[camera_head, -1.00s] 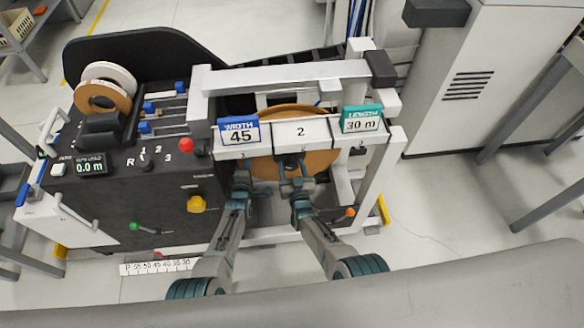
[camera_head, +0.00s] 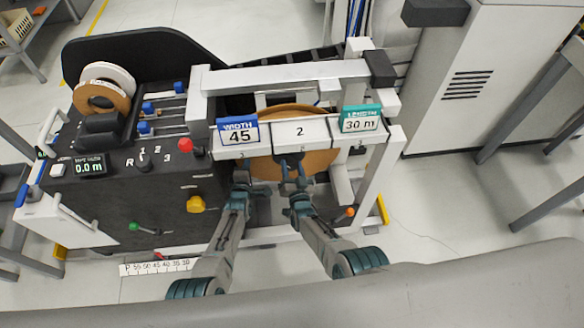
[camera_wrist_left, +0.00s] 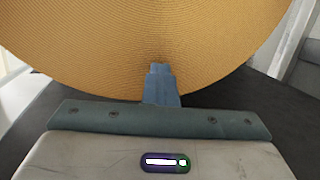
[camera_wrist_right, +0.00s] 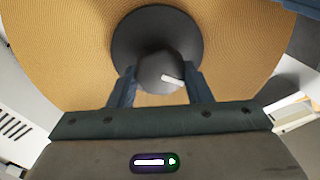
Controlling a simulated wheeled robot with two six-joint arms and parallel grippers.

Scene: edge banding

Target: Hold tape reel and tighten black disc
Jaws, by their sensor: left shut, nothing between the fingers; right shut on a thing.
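The tape reel (camera_head: 318,163) is a large tan roll mounted upright behind the white sign bar; it fills much of the left wrist view (camera_wrist_left: 150,40). The black disc (camera_wrist_right: 130,42) sits at the reel's centre, with a raised round knob (camera_wrist_right: 158,68) bearing a white mark. My right gripper (camera_head: 290,180) is shut on that knob, one finger on each side in the right wrist view (camera_wrist_right: 160,82). My left gripper (camera_head: 243,180) is shut and empty, its fingertips (camera_wrist_left: 160,68) in front of the reel's lower part. I cannot tell whether they touch it.
The bar above the grippers carries a blue width sign (camera_head: 239,132) reading 45 and a green length sign (camera_head: 361,119) reading 30 m. A black control panel (camera_head: 130,190) with knobs and levers stands left. A white frame post (camera_head: 380,180) stands right.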

